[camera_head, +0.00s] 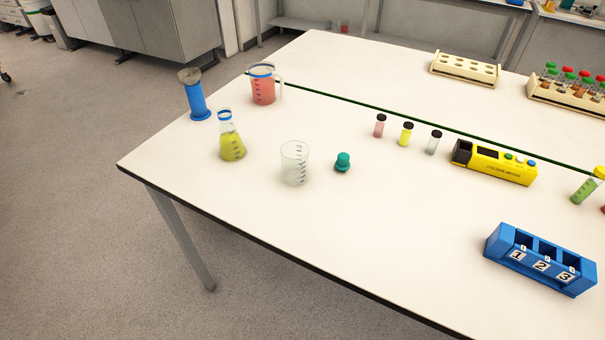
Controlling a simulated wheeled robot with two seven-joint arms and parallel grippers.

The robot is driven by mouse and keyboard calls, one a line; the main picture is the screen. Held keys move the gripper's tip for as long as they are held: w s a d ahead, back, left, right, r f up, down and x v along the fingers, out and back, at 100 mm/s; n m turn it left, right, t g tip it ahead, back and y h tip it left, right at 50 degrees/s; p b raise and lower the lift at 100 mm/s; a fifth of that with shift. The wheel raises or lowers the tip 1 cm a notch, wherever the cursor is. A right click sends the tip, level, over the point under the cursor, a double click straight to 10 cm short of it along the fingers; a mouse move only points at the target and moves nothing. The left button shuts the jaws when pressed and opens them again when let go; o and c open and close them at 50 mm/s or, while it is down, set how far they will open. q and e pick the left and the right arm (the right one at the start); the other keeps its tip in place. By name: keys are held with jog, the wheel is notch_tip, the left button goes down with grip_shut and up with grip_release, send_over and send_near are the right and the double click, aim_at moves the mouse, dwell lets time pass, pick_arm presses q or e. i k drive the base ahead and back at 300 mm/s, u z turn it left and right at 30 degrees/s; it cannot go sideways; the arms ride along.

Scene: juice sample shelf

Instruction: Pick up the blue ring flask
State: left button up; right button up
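The blue ring flask (231,138) is a clear conical flask with a blue band around its neck and yellow liquid inside. It stands upright on the white table (330,235), toward the table's left end. A blue cylinder-shaped stand with a grey top (196,98) is behind it and to its left. An empty clear beaker (295,163) stands to its right and a little nearer. Neither of my grippers shows in the head view.
A jug of red liquid (263,86), a teal stopper (343,161), several small vials (405,134) and a yellow colour meter (494,162) stand on the table. A blue numbered rack (540,260) is at right. Wooden racks (465,68) are at back. The front middle is clear.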

aim_at(232, 147)
jog(key=k, duration=0.6)
jog(key=u, duration=0.8)
jog(key=i, duration=1.15)
jog(key=z, duration=0.25)
